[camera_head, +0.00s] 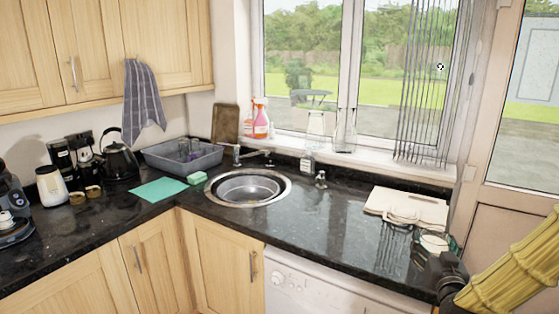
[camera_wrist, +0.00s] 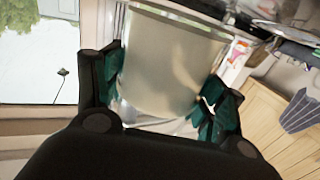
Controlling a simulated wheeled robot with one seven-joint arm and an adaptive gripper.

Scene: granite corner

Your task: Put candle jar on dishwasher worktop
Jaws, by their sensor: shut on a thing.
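The candle jar (camera_wrist: 172,62) is a pale, cream-filled glass cylinder, held between the green pads of my gripper (camera_wrist: 165,98) in the wrist view. In the head view the jar (camera_head: 434,241) shows at the right end of the dark granite worktop, with my gripper (camera_head: 438,257) around its near side. My gripper is shut on it. The dishwasher worktop (camera_head: 335,228) is the speckled black surface above the white dishwasher (camera_head: 318,292). I cannot tell whether the jar touches the worktop, as my gripper hides its base.
A pale chopping board (camera_head: 408,207) lies behind and left of the jar. The worktop between sink and board is clear. A door (camera_head: 500,160) stands at the right.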

